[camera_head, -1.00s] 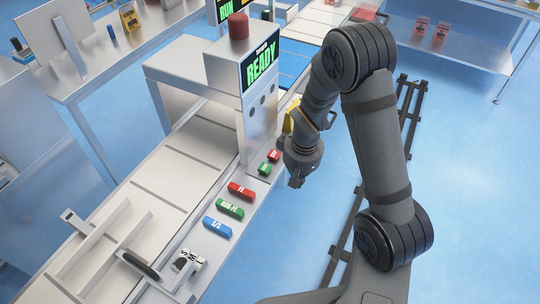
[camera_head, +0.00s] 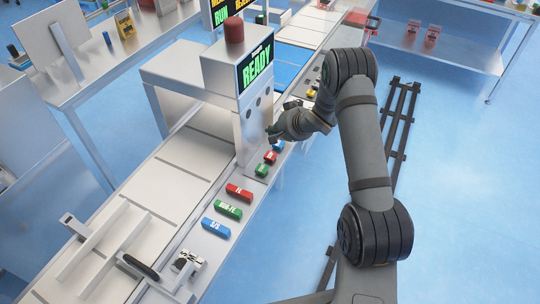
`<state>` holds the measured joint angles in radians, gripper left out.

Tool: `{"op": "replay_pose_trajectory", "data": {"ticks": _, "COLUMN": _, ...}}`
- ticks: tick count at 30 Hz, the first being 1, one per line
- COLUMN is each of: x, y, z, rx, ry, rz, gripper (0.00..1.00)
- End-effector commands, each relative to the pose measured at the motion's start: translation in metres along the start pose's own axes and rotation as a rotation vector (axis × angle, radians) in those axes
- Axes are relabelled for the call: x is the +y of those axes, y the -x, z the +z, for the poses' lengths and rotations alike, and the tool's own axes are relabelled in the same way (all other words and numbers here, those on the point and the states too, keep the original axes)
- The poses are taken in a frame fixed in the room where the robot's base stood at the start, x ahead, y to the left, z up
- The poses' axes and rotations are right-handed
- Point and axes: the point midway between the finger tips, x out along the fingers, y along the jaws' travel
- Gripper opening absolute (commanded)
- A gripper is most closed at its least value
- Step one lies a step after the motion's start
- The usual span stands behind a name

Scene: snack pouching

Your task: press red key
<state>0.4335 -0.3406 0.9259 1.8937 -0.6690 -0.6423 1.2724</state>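Two red keys show on the strip along the conveyor's right side. A larger red key (camera_head: 239,192) with white lettering lies at the top of a row, above a green key (camera_head: 229,210) and a blue key (camera_head: 216,228). A smaller red key (camera_head: 270,157) sits farther back, between a small green key (camera_head: 262,170) and a small blue key (camera_head: 278,146). My gripper (camera_head: 274,132) is beside the machine housing, just above and behind the small keys in the picture, pointing left. Its fingers are too small to read, and contact with any key cannot be told.
The metal machine housing (camera_head: 243,140) stands left of my gripper, with a green READY screen (camera_head: 256,71) and a red dome (camera_head: 234,31) on top. The conveyor (camera_head: 165,178) runs below it. Open blue floor (camera_head: 460,200) lies to the right.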

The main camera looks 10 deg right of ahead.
Motion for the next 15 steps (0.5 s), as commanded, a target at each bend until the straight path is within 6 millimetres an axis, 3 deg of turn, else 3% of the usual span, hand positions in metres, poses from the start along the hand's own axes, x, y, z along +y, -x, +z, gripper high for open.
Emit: {"op": "replay_pose_trajectory", "data": {"ticks": 15, "x": 0.0029, "y": -0.0038, "z": 0.0032, "rx": -0.001, "ry": -0.011, "rz": 0.002, "gripper": 0.00}}
